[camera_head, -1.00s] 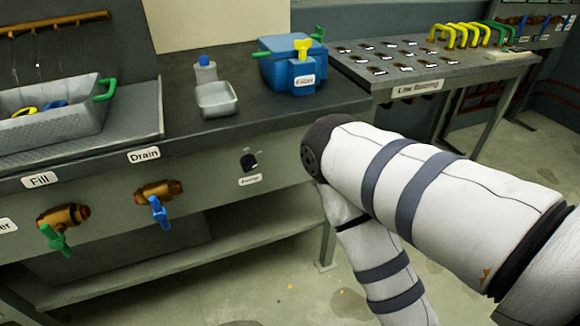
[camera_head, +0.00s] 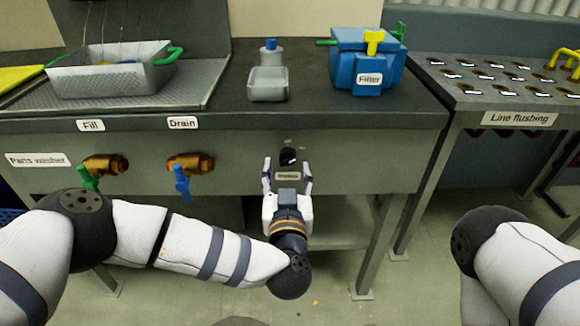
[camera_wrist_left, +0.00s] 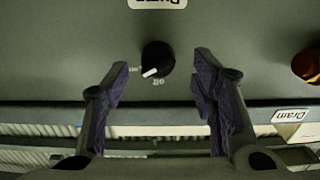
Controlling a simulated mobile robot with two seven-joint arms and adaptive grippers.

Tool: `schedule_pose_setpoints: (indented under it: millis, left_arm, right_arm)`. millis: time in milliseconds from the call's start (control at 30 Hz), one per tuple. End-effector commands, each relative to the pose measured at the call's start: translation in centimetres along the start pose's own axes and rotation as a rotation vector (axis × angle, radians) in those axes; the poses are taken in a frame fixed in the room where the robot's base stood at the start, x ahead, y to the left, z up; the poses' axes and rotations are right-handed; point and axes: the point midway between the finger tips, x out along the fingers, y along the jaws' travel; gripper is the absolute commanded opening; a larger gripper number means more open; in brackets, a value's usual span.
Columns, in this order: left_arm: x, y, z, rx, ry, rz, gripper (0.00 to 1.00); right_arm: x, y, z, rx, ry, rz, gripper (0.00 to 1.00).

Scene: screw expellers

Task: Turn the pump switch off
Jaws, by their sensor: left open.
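The pump switch (camera_head: 289,157) is a black round knob on the grey front panel, with a small white label below it in the head view. In the left wrist view the knob (camera_wrist_left: 158,57) appears upside down. Its white pointer mark slants to the lower left, between a small "Off" mark and another mark I cannot read clearly. My left gripper (camera_head: 287,170) is open in front of the knob. In the left wrist view its fingertips (camera_wrist_left: 161,66) are on either side of the knob, apart from it. My right gripper is out of view; only my right arm shows.
A green-handled fill valve (camera_head: 103,165) and a blue-handled drain valve (camera_head: 190,164) stick out left of the knob. A blue filter box (camera_head: 366,62), a small tray (camera_head: 267,84) and a bottle (camera_head: 270,52) stand on the bench above. A line flushing table (camera_head: 490,92) is at right.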

Motion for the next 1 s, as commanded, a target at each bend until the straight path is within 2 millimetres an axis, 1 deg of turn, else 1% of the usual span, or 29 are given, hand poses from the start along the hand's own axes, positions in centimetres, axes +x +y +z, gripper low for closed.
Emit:
schedule_pose_setpoints:
  millis: [33,100,200,467,567,600,667,700,1000]
  left_arm:
    - [0.9,-0.1,0.3,0.000,-0.002,-0.003,0.52]
    - [1.9,0.0,0.3,0.001,-0.002,-0.002,0.52]
    - [2.7,0.0,0.1,0.001,-0.001,0.000,0.52]
    - [2.9,0.1,0.0,0.000,-0.001,0.003,0.52]
    - [2.9,0.1,0.0,0.000,-0.001,0.003,0.32]
    - [2.9,0.1,0.0,0.000,-0.001,0.003,0.22]
    - [2.9,0.1,0.0,0.000,-0.001,0.002,0.09]
    - [2.9,0.1,0.0,0.000,-0.001,0.002,0.04]
    - [2.9,0.0,0.0,-0.027,0.000,0.001,0.04]
  right_arm:
    - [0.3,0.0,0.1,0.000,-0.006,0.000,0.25]
    - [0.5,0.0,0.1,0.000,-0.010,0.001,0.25]
    - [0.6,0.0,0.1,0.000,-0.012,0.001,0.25]
    - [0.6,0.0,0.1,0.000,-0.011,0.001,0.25]
    - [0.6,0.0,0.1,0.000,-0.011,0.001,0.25]
    - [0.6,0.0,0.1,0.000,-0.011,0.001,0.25]
    - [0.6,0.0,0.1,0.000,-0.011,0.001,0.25]
    - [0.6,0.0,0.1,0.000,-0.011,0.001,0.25]
    - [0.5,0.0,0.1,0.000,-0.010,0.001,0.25]
